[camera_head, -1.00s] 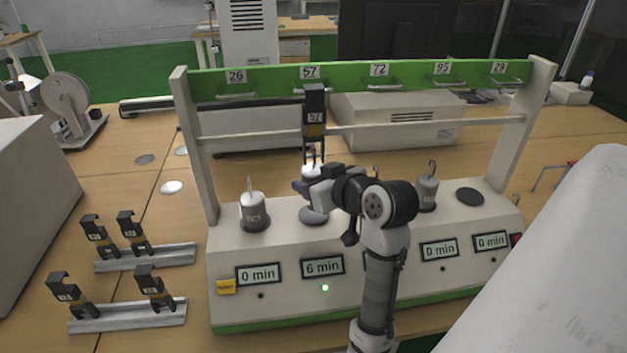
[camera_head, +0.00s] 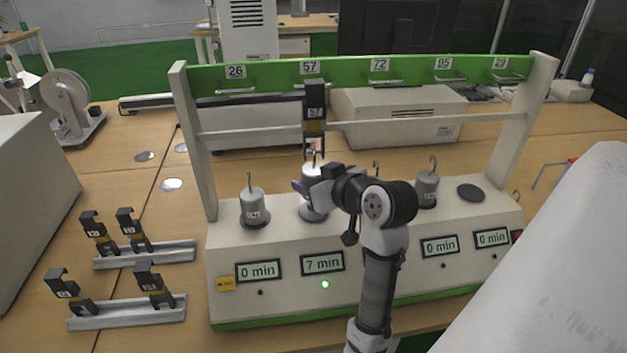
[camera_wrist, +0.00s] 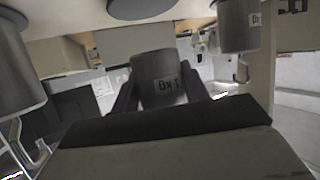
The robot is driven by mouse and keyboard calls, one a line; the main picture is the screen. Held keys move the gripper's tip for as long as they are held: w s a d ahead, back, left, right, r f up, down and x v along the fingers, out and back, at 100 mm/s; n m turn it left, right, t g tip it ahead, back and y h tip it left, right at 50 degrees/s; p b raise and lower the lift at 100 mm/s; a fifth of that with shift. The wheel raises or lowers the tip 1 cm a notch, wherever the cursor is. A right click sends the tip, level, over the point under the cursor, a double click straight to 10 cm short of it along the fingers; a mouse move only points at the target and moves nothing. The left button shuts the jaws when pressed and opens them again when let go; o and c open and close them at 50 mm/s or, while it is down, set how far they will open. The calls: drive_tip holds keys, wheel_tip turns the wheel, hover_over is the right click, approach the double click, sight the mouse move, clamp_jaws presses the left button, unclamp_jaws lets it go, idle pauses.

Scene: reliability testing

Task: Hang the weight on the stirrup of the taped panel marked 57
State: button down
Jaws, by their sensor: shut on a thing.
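The taped panel marked 57 (camera_head: 314,97) hangs from the rail under the number 57, with a black clamp on top. Its wire stirrup (camera_head: 313,156) is at its lower end. My gripper (camera_wrist: 158,92) is shut on a grey cylindrical weight labelled 1 kg (camera_wrist: 160,75). In the head view the weight (camera_head: 312,178) is upright below the panel, above its round pad (camera_head: 313,213). Its hook (camera_head: 314,163) is at the stirrup's lower end; I cannot tell whether it is engaged. My gripper's fingers partly hide the weight.
Other weights stand on the bench at left (camera_head: 254,208) and right (camera_head: 427,190). The display under 57 (camera_head: 322,263) reads 7 min, with a lit green lamp. Several clamped pieces stand on racks (camera_head: 128,312) at the left. The frame's crossbar (camera_head: 410,123) runs behind the panel.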

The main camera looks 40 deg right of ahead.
drive_tip(key=c, duration=0.8)
unclamp_jaws()
drive_tip(key=shift+r, duration=0.15)
drive_tip(key=shift+c, duration=0.2)
drive_tip(key=shift+o, duration=0.9)
drive_tip(key=shift+s+f, duration=0.1)
drive_tip(key=shift+f, duration=0.1)
drive_tip(key=b+v, duration=0.1)
drive_tip(key=v, duration=1.3)
drive_tip(key=shift+b, duration=0.4)
